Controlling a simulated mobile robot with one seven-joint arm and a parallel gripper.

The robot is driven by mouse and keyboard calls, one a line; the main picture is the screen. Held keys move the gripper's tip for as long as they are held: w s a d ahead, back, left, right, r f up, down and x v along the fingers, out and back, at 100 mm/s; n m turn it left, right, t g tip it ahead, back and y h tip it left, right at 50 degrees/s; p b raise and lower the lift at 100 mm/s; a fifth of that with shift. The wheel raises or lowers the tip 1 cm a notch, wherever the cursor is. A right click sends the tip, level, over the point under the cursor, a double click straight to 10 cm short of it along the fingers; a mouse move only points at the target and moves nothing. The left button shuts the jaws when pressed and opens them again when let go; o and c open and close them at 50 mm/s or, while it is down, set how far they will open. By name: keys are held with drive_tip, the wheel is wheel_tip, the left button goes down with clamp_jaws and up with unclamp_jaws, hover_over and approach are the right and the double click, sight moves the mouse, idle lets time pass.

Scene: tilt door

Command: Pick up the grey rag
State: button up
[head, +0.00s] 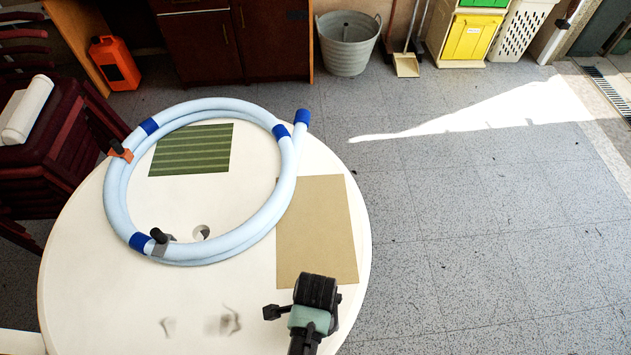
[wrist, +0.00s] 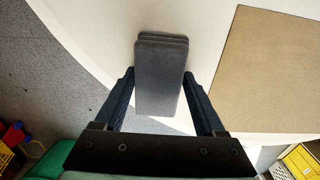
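In the wrist view the grey rag (wrist: 160,75) is a dark grey, folded, layered block at the white table's edge. My gripper (wrist: 159,72) has its two dark fingers spread wide, one on each side of the rag. The fingertips look close to the rag's sides; whether they touch it is hard to tell. In the head view my gripper (head: 315,295) is over the near right part of the table, beside the tan mat. I cannot make out the rag in that view; the arm hides that spot.
A pale blue coiled hose (head: 115,200) lies on the round white table (head: 110,310), around a green striped mat (head: 190,150). The tan mat (head: 317,230) lies right of it. Grey floor (head: 460,240) is clear to the right. A metal bucket (head: 347,45) stands at the back.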

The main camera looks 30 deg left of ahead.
drive_tip(key=c, duration=0.9)
wheel_tip(320, 180, up, 10)
drive_tip(key=shift+p, duration=0.5)
drive_tip(key=shift+c, duration=0.2)
drive_tip(key=o, duration=0.9)
drive_tip(key=c, duration=0.6)
drive_tip(key=shift+p, duration=0.3)
